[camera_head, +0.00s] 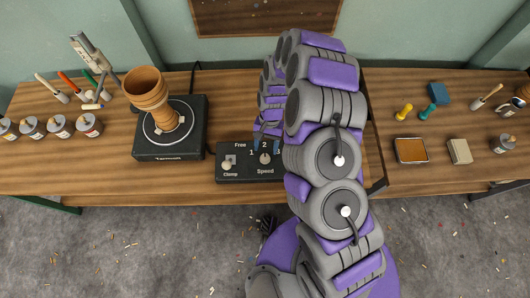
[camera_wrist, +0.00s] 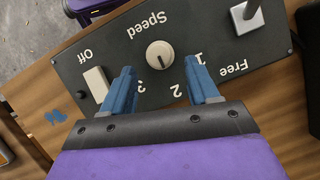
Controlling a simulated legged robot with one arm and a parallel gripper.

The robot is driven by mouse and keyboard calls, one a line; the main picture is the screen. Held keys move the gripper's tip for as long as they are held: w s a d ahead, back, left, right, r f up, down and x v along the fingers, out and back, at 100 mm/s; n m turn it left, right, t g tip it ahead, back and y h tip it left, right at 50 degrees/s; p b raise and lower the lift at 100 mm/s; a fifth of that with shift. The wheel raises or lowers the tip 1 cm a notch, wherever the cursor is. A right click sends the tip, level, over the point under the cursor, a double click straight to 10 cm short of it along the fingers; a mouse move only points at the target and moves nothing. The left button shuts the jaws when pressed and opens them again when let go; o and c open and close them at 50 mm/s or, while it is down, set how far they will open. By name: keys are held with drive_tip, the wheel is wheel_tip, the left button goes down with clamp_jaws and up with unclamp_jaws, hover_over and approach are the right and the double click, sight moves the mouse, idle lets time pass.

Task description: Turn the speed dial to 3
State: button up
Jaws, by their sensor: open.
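The speed dial (camera_wrist: 160,54) is a small round pale knob on a black control box (camera_wrist: 105,48), with 1, 2 and 3 printed around it. A small mark shows on the knob, but I cannot tell surely which number it points at. My gripper (camera_wrist: 160,67) is open, its two blue fingers on either side of the dial's near edge, with a gap to the knob on both sides. In the head view the dial (camera_head: 265,158) shows on the box, partly covered by my gripper (camera_head: 268,144) reaching in from behind it.
The box also has a Clamp/Free lever (camera_head: 228,162) and a pale rocker switch by "Off" (camera_wrist: 96,84). A turntable (camera_head: 193,148) holding a tilted wooden goblet drum (camera_head: 150,92) stands left. Jars and brushes stand far left; a tray (camera_head: 411,150) and blocks lie right.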

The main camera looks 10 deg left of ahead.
sight(265, 156)
drive_tip(key=x, duration=0.2)
drive_tip(key=shift+s+d+f, duration=0.1)
drive_tip(key=shift+f, duration=0.15)
drive_tip(key=shift+s+f, duration=0.2)
drive_tip(key=shift+f, duration=0.4)
drive_tip(key=c, duration=1)
drive_tip(key=shift+c, duration=0.2)
